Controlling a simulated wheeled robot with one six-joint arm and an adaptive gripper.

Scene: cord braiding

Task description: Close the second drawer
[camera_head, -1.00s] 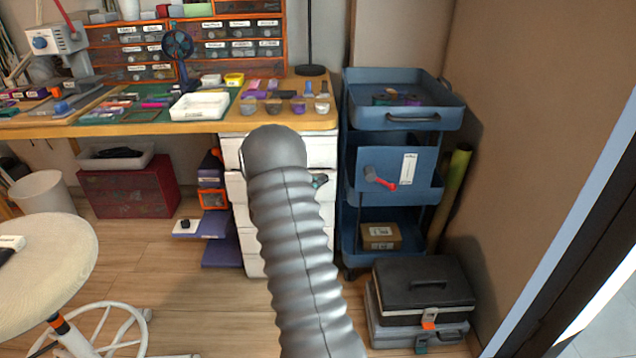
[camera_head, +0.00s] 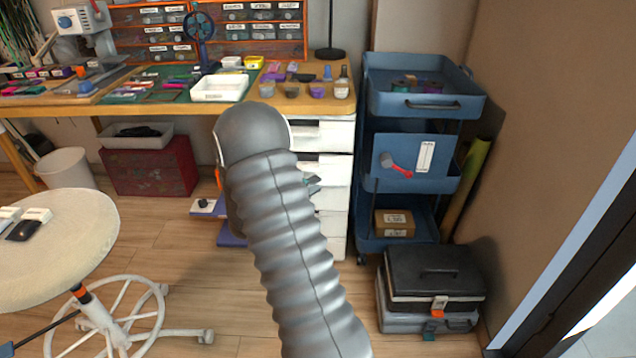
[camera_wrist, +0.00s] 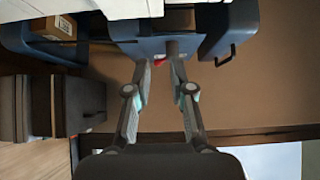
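A white drawer unit (camera_head: 335,222) stands under the right end of the desk. Its second drawer (camera_head: 335,172) seems to stand out a little, below the top drawer (camera_head: 330,136). My arm covers the left part of these fronts, so how far the drawer is out is unclear. My gripper (camera_head: 313,185) shows only as small fingertips beside the arm, in front of the drawers; contact cannot be told. In the wrist view my gripper (camera_wrist: 159,65) has its two fingers apart with nothing held between them. White drawer surfaces (camera_wrist: 30,8) lie along the top edge there.
A blue cart (camera_head: 425,105) stands close right of the drawers. Black and grey toolboxes (camera_head: 435,275) are on the floor before it. The desk (camera_head: 300,103) holds small items above. A round stool (camera_head: 55,235) is at left. Open floor (camera_head: 160,265) lies between.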

